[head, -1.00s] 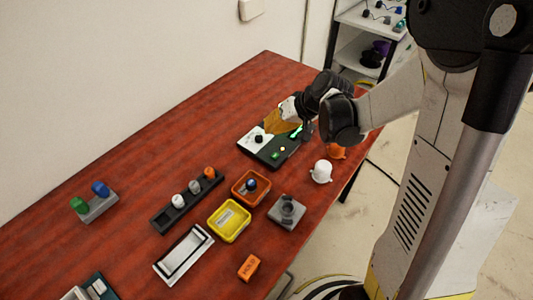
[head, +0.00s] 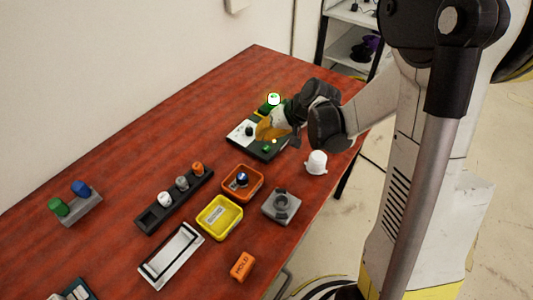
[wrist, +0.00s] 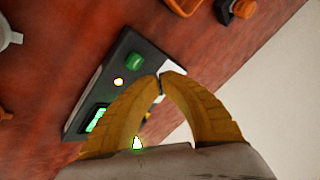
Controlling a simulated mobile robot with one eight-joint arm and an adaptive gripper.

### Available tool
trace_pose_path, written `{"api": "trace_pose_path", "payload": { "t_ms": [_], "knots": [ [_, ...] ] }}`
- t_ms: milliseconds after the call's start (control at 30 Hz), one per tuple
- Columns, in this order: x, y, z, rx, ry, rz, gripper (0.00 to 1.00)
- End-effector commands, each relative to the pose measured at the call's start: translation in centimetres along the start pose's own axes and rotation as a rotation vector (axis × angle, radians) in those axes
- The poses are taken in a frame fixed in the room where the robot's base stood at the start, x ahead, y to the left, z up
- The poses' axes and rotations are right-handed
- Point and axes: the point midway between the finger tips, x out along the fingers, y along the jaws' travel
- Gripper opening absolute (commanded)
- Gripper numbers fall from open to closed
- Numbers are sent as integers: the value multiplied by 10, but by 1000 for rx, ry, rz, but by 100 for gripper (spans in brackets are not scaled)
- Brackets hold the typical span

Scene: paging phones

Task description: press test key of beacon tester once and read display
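The beacon tester (head: 243,127) is a dark box with a white section, on the far part of the red table. In the wrist view its dark body (wrist: 119,58) carries a green key (wrist: 134,61), a lit amber lamp (wrist: 118,82) and a lit green display (wrist: 97,118); the display's characters are too small to read. My gripper (head: 262,133) has yellow fingers, their tips together over the tester in the wrist view (wrist: 162,77) and empty. I cannot tell whether they touch it. A bright green light (head: 274,99) glows behind the tester and also shows between the fingers (wrist: 137,143).
A white cap (head: 316,162) stands right of the tester. Nearer are an orange tray (head: 228,187), a yellow tray (head: 207,231), a grey block (head: 281,216), a dark rack (head: 151,219) and an orange block (head: 242,265). A wall borders the table's left side.

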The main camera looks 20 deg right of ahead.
Motion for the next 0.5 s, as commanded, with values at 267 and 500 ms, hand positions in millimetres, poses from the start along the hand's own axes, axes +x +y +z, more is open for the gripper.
{"api": "trace_pose_path", "payload": {
  "t_ms": [267, 500],
  "knots": [
    [16, 9, 9, 0, 0, 0, 0],
    [15, 8, 8, 0, 0, 0, 0]
  ]
}}
